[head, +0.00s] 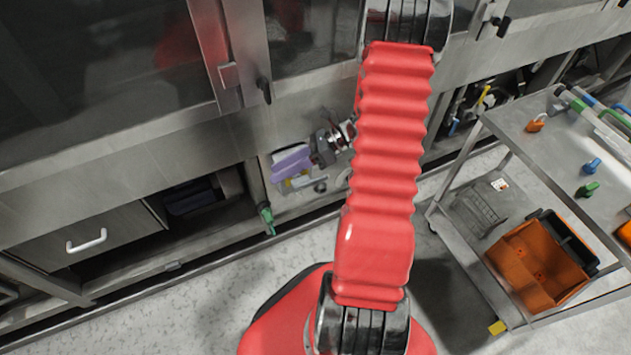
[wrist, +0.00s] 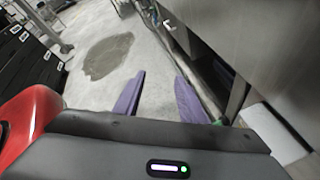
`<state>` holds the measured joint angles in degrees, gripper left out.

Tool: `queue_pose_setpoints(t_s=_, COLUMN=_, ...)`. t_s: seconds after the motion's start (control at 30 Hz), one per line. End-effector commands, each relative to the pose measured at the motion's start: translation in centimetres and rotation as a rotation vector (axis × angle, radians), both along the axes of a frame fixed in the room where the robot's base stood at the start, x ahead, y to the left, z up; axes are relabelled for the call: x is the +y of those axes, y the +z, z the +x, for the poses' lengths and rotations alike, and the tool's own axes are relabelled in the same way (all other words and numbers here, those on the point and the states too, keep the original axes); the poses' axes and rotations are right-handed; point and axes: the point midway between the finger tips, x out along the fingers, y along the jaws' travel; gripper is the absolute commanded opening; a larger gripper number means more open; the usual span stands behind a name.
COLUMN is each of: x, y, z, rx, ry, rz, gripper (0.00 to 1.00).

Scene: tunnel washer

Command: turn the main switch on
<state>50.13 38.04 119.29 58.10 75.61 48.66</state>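In the wrist view, my gripper (wrist: 158,97) has two purple fingers that stand apart with a clear gap. Pale floor shows between them and I see nothing held. A steel panel (wrist: 245,45) runs close along the right of the fingers. In the head view my red ribbed arm fills the middle and hides part of the machine front. A purple shape (head: 290,162) shows left of the arm by the lower opening; I cannot tell whether it is my fingers. I cannot make out the main switch in either view.
A green handle (head: 266,216) hangs at the lower frame of the steel washer (head: 130,145). A trolley (head: 550,135) with an orange bucket (head: 525,265) stands at the right. Dark boxes (wrist: 22,55) are at the wrist view's left. The floor (wrist: 140,40) ahead is open, with a dark patch.

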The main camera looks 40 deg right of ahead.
Motion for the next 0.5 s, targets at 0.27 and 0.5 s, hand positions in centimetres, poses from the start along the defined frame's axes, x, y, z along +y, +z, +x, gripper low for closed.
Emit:
queue_pose_setpoints(t_s=0.27, x=-4.6, y=-4.9, z=-0.2, rx=0.117, ry=-0.277, rz=0.246, gripper=0.38)
queue_pose_setpoints(t_s=0.5, x=-8.4, y=-9.4, z=-1.1, rx=0.196, ry=-0.505, rz=0.464, gripper=0.38)
